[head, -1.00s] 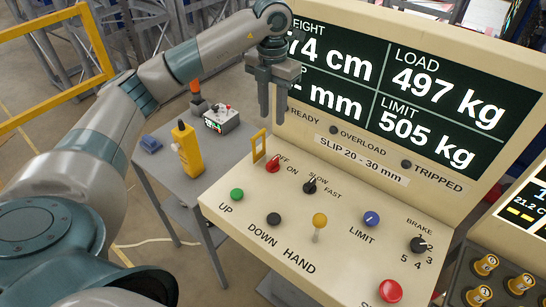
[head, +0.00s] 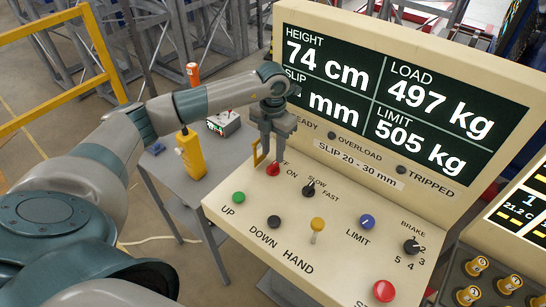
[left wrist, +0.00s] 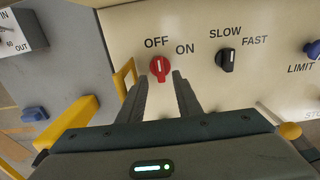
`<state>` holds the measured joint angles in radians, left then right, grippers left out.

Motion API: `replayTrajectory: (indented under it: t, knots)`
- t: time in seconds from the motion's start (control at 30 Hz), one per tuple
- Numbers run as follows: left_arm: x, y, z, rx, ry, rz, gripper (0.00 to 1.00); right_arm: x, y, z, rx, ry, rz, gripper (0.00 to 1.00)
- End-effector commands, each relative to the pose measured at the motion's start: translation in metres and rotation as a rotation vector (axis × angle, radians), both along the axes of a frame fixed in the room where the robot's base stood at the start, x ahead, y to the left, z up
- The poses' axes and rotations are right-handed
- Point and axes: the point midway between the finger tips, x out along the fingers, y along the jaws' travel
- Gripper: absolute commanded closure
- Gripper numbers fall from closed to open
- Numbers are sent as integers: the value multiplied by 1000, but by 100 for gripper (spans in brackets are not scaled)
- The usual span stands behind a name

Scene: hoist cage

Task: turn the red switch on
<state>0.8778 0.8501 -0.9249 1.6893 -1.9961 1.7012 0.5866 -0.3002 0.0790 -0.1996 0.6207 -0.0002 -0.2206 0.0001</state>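The red switch (head: 273,169) is a rotary knob on the cream control panel (head: 330,262), with OFF and ON printed at its upper side and right. In the left wrist view the red switch (left wrist: 160,68) shows a white mark pointing nearly straight up, closer to OFF than to ON. My left gripper (head: 268,160) is above and just behind the switch in the head view, pointing down. In the left wrist view its two fingers (left wrist: 164,84) are apart, with the switch beyond the gap between their tips. It holds nothing. My right gripper is not in view.
A yellow bracket (head: 261,150) stands on the panel just left of the switch. A black SLOW/FAST knob (head: 308,190) is to the right, and a green UP button (head: 239,197) in front. A side table (head: 185,190) at left carries a yellow handheld unit (head: 191,155).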

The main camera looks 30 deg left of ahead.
Motion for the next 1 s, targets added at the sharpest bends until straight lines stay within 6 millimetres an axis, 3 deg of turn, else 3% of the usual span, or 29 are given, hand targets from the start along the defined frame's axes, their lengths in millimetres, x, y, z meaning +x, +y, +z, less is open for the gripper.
replayTrajectory:
  t: [0.33,0.77,0.9,1.0]
  knots:
    - [0,0,-44,-1,1,2,69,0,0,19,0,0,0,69]
    - [0,-1,-52,0,-1,0,69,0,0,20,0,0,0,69]
    - [0,0,-52,0,-1,0,100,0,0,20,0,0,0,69]
    - [0,0,-52,0,-1,0,100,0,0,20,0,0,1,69]
